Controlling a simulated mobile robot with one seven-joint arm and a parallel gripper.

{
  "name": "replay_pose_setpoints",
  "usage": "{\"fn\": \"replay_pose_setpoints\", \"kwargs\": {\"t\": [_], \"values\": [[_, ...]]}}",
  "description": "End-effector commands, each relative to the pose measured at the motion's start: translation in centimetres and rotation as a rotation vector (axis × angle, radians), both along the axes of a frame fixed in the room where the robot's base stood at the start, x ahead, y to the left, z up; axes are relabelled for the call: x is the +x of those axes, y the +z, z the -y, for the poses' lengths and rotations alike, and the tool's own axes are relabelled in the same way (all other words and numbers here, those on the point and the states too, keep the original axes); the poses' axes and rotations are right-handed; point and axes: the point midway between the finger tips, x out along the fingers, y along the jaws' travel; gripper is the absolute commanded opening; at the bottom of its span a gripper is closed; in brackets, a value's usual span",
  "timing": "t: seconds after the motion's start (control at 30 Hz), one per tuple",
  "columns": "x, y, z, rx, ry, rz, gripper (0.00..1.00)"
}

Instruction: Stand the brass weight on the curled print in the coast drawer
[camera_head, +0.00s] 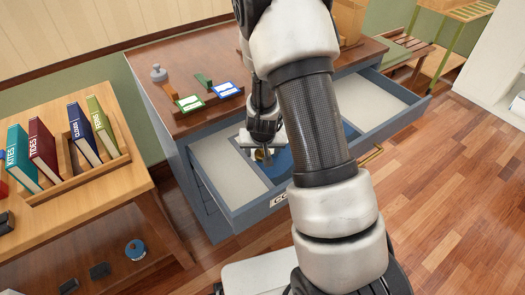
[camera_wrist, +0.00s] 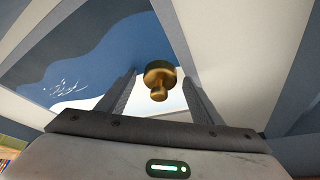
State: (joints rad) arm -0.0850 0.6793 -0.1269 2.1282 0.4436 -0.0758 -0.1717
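The coast drawer (camera_head: 216,163) is pulled open from the cabinet; its front label is partly hidden by my arm. A blue and white print (camera_head: 281,163) lies in it and also shows in the wrist view (camera_wrist: 85,45). The brass weight (camera_wrist: 160,80), with its knob toward the camera, appears upright on the print; a bit of it shows in the head view (camera_head: 264,156). My gripper (camera_head: 261,150) is low over the drawer, pointing down. Its fingers are open on either side of the weight, with a visible gap on each side. Whether the print's edges are curled is unclear.
A table (camera_head: 75,205) with a book rack stands at the left. The wooden floor at the right is clear.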

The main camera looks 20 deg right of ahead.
Motion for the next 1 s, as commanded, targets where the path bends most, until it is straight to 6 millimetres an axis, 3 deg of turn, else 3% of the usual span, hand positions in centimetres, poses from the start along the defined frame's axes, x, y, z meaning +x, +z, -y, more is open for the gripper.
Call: {"fn": "replay_pose_setpoints", "kwargs": {"t": [0.37, 0.8, 1.0], "values": [[-0.1, 0.9, 0.0, 0.0, -0.001, 0.001, 0.59], [-3.5, 9.1, -1.1, 0.0, 0.003, 0.002, 0.59], [-4.5, 11.1, -1.3, -0.001, 0.001, 0.001, 0.59]]}}
